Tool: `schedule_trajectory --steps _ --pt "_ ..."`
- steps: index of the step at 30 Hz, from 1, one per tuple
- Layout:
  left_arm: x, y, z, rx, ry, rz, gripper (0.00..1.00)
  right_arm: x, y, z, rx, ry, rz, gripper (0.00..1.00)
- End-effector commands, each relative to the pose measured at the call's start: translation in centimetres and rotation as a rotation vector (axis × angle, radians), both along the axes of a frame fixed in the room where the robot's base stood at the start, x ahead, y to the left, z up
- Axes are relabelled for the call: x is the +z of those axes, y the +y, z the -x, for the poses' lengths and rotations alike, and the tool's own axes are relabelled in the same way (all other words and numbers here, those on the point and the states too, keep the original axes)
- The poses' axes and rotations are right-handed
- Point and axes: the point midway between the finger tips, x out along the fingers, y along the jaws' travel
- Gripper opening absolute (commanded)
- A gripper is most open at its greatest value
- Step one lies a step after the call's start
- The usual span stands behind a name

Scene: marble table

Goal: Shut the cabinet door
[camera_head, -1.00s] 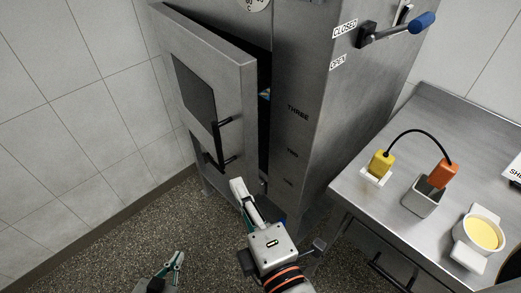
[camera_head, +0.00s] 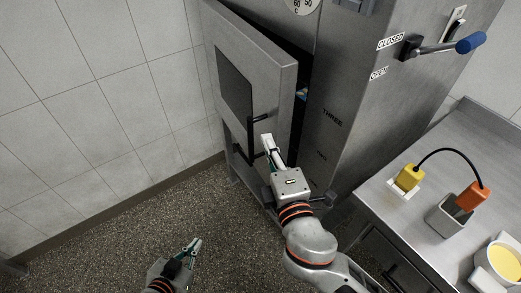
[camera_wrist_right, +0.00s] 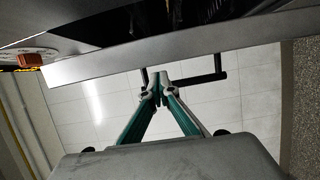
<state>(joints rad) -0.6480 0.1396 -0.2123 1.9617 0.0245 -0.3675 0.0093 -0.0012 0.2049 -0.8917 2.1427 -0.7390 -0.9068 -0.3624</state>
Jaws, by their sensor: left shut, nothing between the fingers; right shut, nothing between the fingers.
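The grey metal cabinet door (camera_head: 273,105) stands partly open, with a dark gap between its right edge and the cabinet (camera_head: 345,110). A dark window panel and a black door handle (camera_head: 251,140) are on its outer face. My right gripper (camera_head: 268,140) is shut and empty at the lower part of the door, close to the handle; whether it touches cannot be told. In the right wrist view my right gripper (camera_wrist_right: 161,76) points at the door edge (camera_wrist_right: 180,52), with the handle (camera_wrist_right: 205,78) just behind the fingertips. My left gripper (camera_head: 196,244) is shut and empty, low over the floor.
A metal table (camera_head: 410,215) at the right holds a yellow plug (camera_head: 408,178), an orange plug (camera_head: 473,195) on a black cable, a grey container and a bowl of yellow contents. A blue-tipped lever (camera_head: 468,44) juts from the cabinet. The speckled floor at the left is free.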

Motion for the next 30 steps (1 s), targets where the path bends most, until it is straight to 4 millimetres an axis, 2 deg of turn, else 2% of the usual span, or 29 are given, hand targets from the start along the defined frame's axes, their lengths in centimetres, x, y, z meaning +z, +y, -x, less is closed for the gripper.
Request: schedule_trajectory --steps 4,15,17,23,30 --pt "0.2 -0.1 0.0 0.000 -0.001 0.001 0.00 0.1 -0.7 -0.4 0.000 -0.001 0.001 0.00" --pt "0.2 0.0 0.0 0.000 -0.001 0.000 0.00 0.0 -0.9 -0.5 0.000 0.000 0.000 0.00" --pt "0.4 0.0 0.0 0.000 -0.001 0.000 0.00 0.0 -1.5 -0.8 -0.001 -0.001 0.002 0.00" --pt "1.4 0.0 0.0 -0.001 0.000 -0.001 0.00 0.0 -5.2 -2.7 -0.003 0.001 0.004 0.00" --pt "1.3 0.0 -0.1 0.000 -0.002 0.001 0.00 -0.1 -5.2 -2.8 0.000 0.001 -0.001 0.00"
